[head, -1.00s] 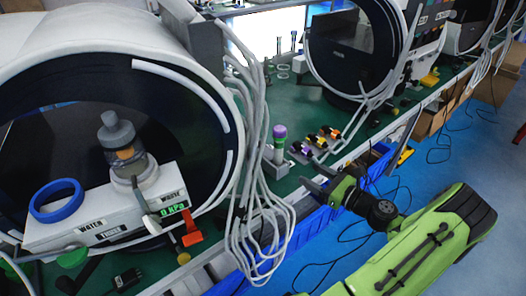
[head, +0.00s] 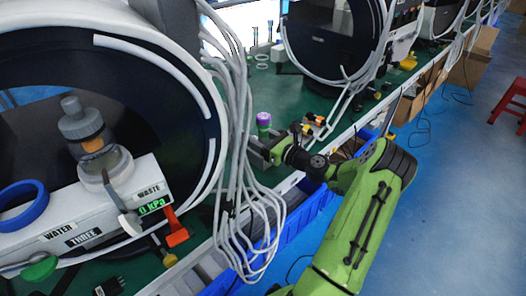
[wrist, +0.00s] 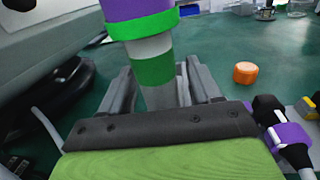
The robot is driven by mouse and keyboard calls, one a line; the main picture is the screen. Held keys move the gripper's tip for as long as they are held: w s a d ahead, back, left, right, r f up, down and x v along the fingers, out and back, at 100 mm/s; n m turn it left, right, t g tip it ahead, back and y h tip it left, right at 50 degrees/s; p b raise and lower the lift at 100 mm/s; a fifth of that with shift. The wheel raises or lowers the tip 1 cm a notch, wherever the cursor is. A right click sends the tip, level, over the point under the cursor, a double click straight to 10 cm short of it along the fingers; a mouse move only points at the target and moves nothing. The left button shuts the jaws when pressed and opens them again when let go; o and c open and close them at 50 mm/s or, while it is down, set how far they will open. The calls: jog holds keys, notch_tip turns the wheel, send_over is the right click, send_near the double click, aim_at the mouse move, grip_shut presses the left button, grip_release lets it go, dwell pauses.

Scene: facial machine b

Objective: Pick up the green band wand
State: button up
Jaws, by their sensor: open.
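The green band wand (wrist: 152,69) stands roughly upright in the wrist view, with a purple and green top and a grey shaft circled by a green band. In the head view its purple top (head: 263,119) shows above my gripper (head: 262,152), and its lower part is hidden. My gripper is open, its two grey fingers (wrist: 160,90) on either side of the grey shaft in the wrist view. I cannot tell whether either finger touches the shaft. The wand's foot is hidden behind the gripper's palm.
A bundle of white hoses (head: 236,130) hangs just left of my gripper. An orange cap (wrist: 245,73) and a purple-collared black connector (wrist: 288,137) lie to the right. A large round machine (head: 150,40) fills the left. Blue bins (head: 318,205) line the bench front.

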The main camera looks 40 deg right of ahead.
jog(key=shift+w, duration=0.4)
jog(key=shift+s+r, duration=0.1)
